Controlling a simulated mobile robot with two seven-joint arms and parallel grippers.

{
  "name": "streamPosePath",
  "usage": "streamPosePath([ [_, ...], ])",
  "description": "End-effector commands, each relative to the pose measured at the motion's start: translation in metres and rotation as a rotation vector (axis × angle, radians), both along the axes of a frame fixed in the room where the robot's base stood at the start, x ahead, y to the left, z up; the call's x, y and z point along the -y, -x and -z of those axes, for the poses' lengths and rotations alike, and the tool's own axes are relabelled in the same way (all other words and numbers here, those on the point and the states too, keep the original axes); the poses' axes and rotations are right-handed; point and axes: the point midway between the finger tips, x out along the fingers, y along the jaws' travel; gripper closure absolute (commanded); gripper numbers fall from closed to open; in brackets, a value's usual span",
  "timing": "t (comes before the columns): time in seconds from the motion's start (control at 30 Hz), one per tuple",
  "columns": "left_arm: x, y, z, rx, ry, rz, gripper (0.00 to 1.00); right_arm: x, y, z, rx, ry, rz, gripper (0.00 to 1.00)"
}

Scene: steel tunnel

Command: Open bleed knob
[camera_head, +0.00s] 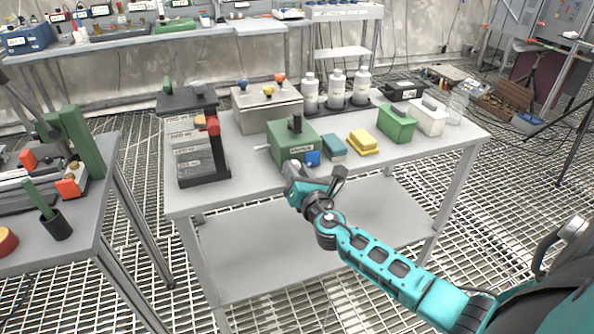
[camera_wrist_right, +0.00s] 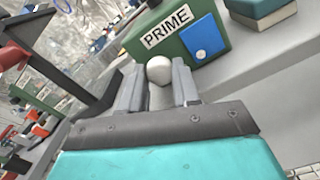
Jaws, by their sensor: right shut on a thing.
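A green box (camera_head: 287,137) with a white label stands near the front edge of the grey table. A black upright part (camera_head: 295,123) is on its top and a blue square (camera_head: 313,158) on its front. In the right wrist view the green box (camera_wrist_right: 213,30) has a label reading PRIME. A pale round knob (camera_wrist_right: 159,70) sits below this label, between the two fingers of my right gripper (camera_wrist_right: 158,88). My left gripper is not in view.
A teal block (camera_head: 333,146), a yellow block (camera_head: 364,143) and a green case (camera_head: 397,124) stand right of the box. A dark rack with a red knob (camera_head: 213,125) stands left. White bottles (camera_head: 335,89) stand behind. The table's front edge (camera_head: 400,158) is clear to the right.

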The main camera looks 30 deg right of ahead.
Motion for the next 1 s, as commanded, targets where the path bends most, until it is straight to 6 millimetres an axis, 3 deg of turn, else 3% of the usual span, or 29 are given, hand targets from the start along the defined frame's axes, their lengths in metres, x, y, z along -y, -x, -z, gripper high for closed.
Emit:
streamPosePath([
  [0.33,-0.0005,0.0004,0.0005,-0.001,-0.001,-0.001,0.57,-0.0008,-0.0001,0.0003,-0.001,0.002,-0.002,0.99],
  [0.37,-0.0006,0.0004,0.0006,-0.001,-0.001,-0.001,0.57,-0.0008,-0.0001,0.0003,-0.001,0.002,-0.002,0.68],
  [0.6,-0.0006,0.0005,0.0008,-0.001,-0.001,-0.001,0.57,-0.0005,0.0,0.0003,-0.001,0.001,-0.001,0.45],
  [1.0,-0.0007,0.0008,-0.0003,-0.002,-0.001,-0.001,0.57,-0.0022,0.0092,0.0009,-0.003,0.001,0.0,0.43],
])
